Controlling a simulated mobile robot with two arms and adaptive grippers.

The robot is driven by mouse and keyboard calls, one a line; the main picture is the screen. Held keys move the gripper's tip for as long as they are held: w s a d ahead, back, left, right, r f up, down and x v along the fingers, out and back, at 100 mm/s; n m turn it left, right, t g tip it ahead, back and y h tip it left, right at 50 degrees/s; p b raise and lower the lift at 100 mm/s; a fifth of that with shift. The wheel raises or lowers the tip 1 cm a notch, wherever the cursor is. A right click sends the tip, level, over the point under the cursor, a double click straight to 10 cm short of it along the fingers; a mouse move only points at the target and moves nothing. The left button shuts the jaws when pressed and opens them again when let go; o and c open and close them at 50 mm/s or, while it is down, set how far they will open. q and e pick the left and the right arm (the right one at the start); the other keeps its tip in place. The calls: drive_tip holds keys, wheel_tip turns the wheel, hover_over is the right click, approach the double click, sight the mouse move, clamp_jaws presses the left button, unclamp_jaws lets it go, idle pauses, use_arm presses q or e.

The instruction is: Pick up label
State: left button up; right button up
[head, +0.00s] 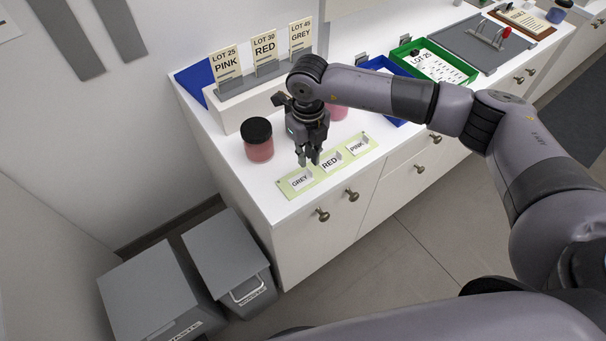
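Three small white labels lie in a row on a pale green strip (285,187) near the front edge of the white counter. They are the GREY label (300,181), the RED label (330,161) and the PINK label (357,147). My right gripper (309,160) points down just above the strip, between the GREY and RED labels in the picture. Its two fingers show a gap with nothing seen between them, so it looks partly open. Whether a fingertip touches a label or the strip cannot be told. My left gripper is not in view.
A black-lidded pink jar (258,140) stands left of the gripper; another pink jar (338,110) is partly behind my arm. Cards reading PINK, RED and GREY stand in a white holder (240,108) behind. A green tray (468,77) is farther right. Grey bins (150,285) stand below.

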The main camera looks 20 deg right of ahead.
sight(308, 168)
wheel_tip(308, 168, down, 4)
drive_tip(key=shift+s+d+r+p, duration=0.15)
drive_tip(key=shift+r+p, duration=0.1)
drive_tip(key=shift+p, duration=0.75)
drive_tip(key=shift+f, duration=0.55)
drive_tip(key=shift+c, duration=0.5)
clamp_jaws()
drive_tip(key=shift+r, duration=0.1)
